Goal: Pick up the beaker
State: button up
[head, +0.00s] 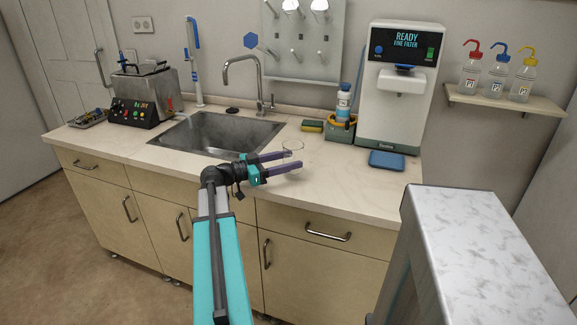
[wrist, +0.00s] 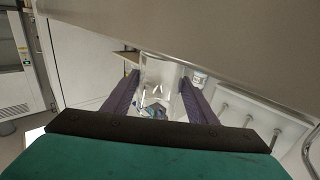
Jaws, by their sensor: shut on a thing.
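The beaker (head: 293,146) is a small clear glass vessel at the front of the counter, right of the sink. Its rim shows above my gripper's fingers in the head view; its lower part is hard to see. My gripper (head: 295,160) reaches in from the left with its two purple fingers on either side of the glass. In the wrist view the clear beaker (wrist: 160,75) sits between the fingertips of my gripper (wrist: 162,88), which is shut on it. I cannot tell whether the beaker's base touches the counter.
The sink (head: 215,135) and its faucet (head: 243,70) lie left and behind. A grey marble-topped block (head: 490,240) fills the right foreground. The counter's front right is clear.

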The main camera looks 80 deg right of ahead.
notch_tip(320, 180, up, 8)
jog(key=shift+f+b, duration=0.25)
jog(key=shift+b, duration=0.05)
jog(key=shift+w, duration=0.1)
dwell(0.6)
